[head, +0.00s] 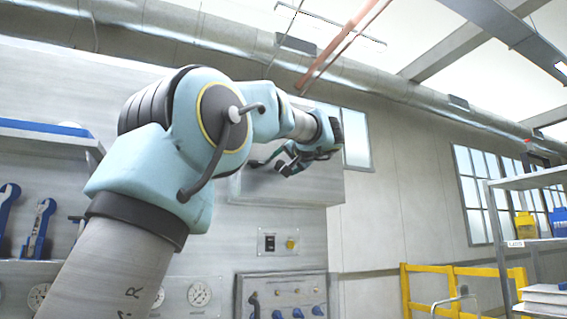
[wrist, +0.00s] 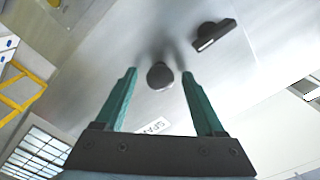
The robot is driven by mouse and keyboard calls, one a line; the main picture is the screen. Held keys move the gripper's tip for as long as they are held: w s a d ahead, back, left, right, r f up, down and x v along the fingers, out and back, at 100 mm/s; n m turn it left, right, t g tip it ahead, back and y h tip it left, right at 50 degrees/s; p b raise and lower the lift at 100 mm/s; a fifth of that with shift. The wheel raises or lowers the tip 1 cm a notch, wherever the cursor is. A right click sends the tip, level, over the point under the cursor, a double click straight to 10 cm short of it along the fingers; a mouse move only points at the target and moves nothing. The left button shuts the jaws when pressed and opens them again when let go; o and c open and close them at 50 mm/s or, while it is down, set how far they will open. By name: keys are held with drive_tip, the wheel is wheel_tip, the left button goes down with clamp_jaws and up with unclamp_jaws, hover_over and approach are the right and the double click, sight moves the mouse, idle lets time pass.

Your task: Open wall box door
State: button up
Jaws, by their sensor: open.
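The grey metal wall box (head: 318,190) hangs on the wall in the middle of the head view, partly hidden behind my arm. In the wrist view its brushed-metal door (wrist: 110,75) faces the camera and looks shut. A round dark knob (wrist: 160,76) on the door appears between my fingertips. A dark bar-shaped fitting (wrist: 213,36) sits beyond the right finger. My gripper (wrist: 158,73) is open, its two teal fingers either side of the knob with a gap to each. I cannot tell whether the tips touch the door. My gripper (head: 291,160) shows in front of the box in the head view.
A label (wrist: 153,126) lies between the fingers, partly hidden. Below the box are a small switch plate (head: 270,243) and a control panel (head: 285,295). A yellow railing (head: 450,270) and a shelf rack (head: 535,182) stand at the right.

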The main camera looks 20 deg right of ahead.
clamp_jaws()
idle(0.5)
idle(0.8)
